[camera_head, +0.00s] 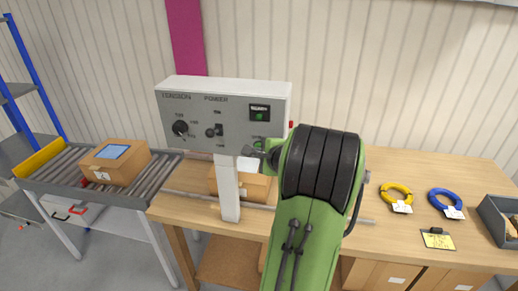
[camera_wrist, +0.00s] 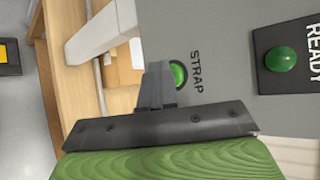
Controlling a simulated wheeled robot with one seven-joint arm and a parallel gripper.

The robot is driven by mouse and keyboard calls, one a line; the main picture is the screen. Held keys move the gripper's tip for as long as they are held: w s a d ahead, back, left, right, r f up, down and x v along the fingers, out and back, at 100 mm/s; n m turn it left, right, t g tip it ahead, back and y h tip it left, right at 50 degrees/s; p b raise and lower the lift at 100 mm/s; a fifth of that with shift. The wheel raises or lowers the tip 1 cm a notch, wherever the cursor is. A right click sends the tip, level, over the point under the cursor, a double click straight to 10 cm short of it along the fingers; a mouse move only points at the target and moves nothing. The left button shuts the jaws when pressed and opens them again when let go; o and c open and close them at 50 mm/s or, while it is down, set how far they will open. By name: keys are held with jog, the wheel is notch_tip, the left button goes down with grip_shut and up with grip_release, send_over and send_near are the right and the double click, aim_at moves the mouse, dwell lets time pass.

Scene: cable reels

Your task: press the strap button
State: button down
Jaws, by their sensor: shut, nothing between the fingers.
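The strap button (camera_wrist: 181,74) is a round green button beside the word STRAP on the grey control panel (camera_wrist: 215,45). It also shows in the head view (camera_head: 260,143), low on the right of the panel (camera_head: 235,133), partly hidden by my arm. My gripper (camera_wrist: 157,72) is shut and empty. In the wrist view its fingertips lie just left of the button and cover part of its edge. In the head view my gripper (camera_head: 248,153) is at the panel's lower edge, near the button. I cannot tell whether the tips touch it.
The panel also has a tension knob (camera_head: 180,128), a power switch (camera_head: 214,131) and a green READY lamp (camera_head: 259,115). A white post (camera_head: 229,190) holds it above the wooden bench (camera_head: 390,227). A carton (camera_head: 114,162) sits on the roller conveyor. Yellow (camera_head: 396,193) and blue (camera_head: 445,201) coils lie right.

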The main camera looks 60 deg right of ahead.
jog(key=shift+s+a, duration=0.25)
jog(key=shift+a, duration=0.3)
jog(key=shift+s+a+b, duration=0.35)
jog(key=shift+a, duration=0.45)
jog(key=shift+s+a+b, duration=0.3)
jog(key=shift+a, duration=0.45)
jog(key=shift+s+a+b, duration=0.35)
jog(key=shift+a, duration=0.45)
